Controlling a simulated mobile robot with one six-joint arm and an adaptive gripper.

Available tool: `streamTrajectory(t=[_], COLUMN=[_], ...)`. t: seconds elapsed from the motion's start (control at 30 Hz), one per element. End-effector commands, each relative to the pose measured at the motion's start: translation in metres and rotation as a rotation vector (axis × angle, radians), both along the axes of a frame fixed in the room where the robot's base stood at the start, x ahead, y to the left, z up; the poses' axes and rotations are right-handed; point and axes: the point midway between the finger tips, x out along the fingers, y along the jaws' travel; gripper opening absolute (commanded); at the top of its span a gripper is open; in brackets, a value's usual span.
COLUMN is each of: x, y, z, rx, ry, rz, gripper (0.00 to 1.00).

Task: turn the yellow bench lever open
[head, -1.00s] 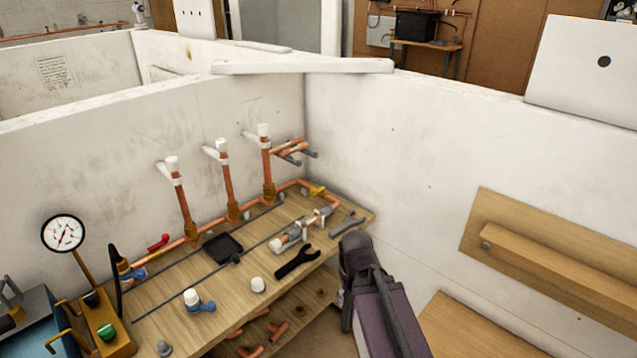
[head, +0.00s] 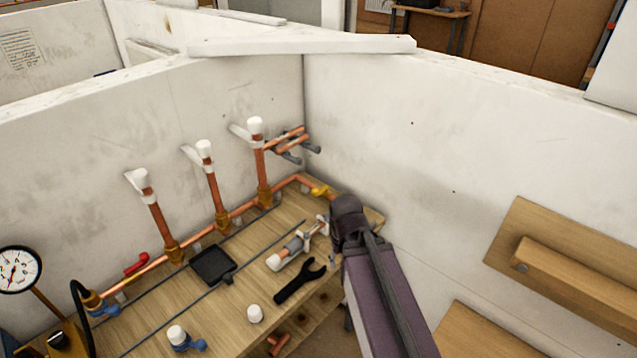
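The yellow lever (head: 320,191) is small and sits on the copper pipe (head: 240,211) at the back right of the wooden bench, near the wall corner. My arm (head: 372,270) reaches up from the bottom right, and its dark end (head: 348,215) appears just right of and in front of the lever in the picture. The lever is still visible. My gripper's fingers cannot be made out; the arm hides that area. I cannot tell any contact with the lever.
Upright copper pipes (head: 213,190) with white caps rise behind the bench. A red lever (head: 136,263), a black tray (head: 212,264), a black wrench (head: 300,281) and a white-ended fitting (head: 290,250) lie along it. White walls close off the back and right.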

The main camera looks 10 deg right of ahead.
Motion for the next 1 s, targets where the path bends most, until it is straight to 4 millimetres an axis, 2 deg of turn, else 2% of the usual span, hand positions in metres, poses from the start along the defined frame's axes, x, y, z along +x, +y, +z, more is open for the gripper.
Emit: streamTrajectory(t=[0.43, 0.5, 0.67, 0.87, 1.0], x=[0.0, 0.0, 0.008, 0.042, 0.082], y=[0.0, 0.0, 0.0, 0.006, 0.006], z=[0.0, 0.0, 0.005, 0.023, 0.043], rx=[0.0, 0.0, 0.0, 0.0, 0.0], ry=[0.0, 0.0, 0.0, 0.0, 0.0], rz=[0.0, -0.001, -0.026, -0.15, -0.318], gripper=[0.57, 0.69, 0.69, 0.69, 0.69])
